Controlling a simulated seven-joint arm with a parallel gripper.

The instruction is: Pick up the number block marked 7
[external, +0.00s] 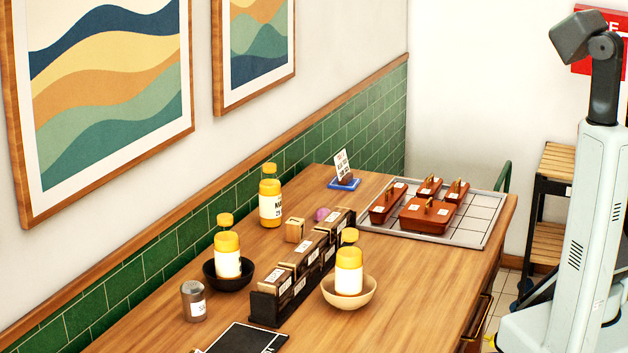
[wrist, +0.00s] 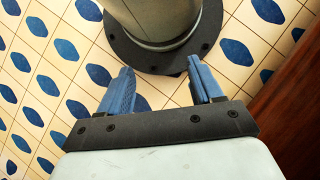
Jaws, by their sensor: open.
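A small light-wood block (external: 295,229) stands on the wooden table, between the yellow-capped bottle at the wall and the dark rack. It is the only block of this kind I can make out, and its marking is too small to read. My gripper (wrist: 163,84) shows in the wrist view with its two blue fingers apart and nothing between them. It points at the patterned floor, away from the tabletop. The external view shows part of my arm at the right, but not the fingers.
A black rack of dark boxes (external: 256,305) runs beside the block, with a purple ball (external: 322,214) near it. Bottles stand by the wall (external: 270,203), in a black bowl (external: 210,274) and in a tan bowl (external: 368,290). A tray (external: 478,232) holds several brown pans.

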